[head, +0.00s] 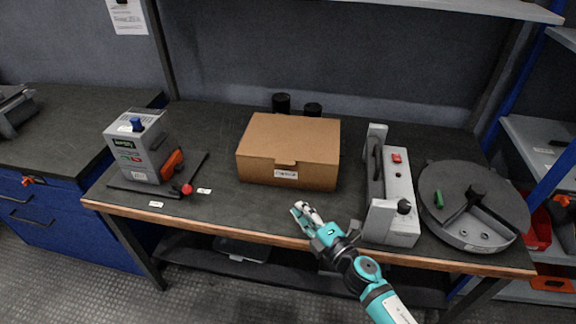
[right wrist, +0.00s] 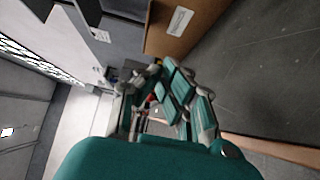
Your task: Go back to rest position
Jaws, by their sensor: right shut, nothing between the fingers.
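My right gripper (head: 303,214) is shut and empty in the head view, at the front edge of the workbench. It is in front of the cardboard box and left of the grey device with a red switch. In the right wrist view my right gripper (right wrist: 157,75) shows with its fingers drawn together and nothing between them. My left gripper is in neither view.
The workbench (head: 225,205) carries a closed cardboard box (head: 287,140), a grey device with a red switch (head: 398,185), a round grey disc unit (head: 440,190) and a boxy machine (head: 138,148) at left. Two black cylinders (head: 281,103) stand behind the box.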

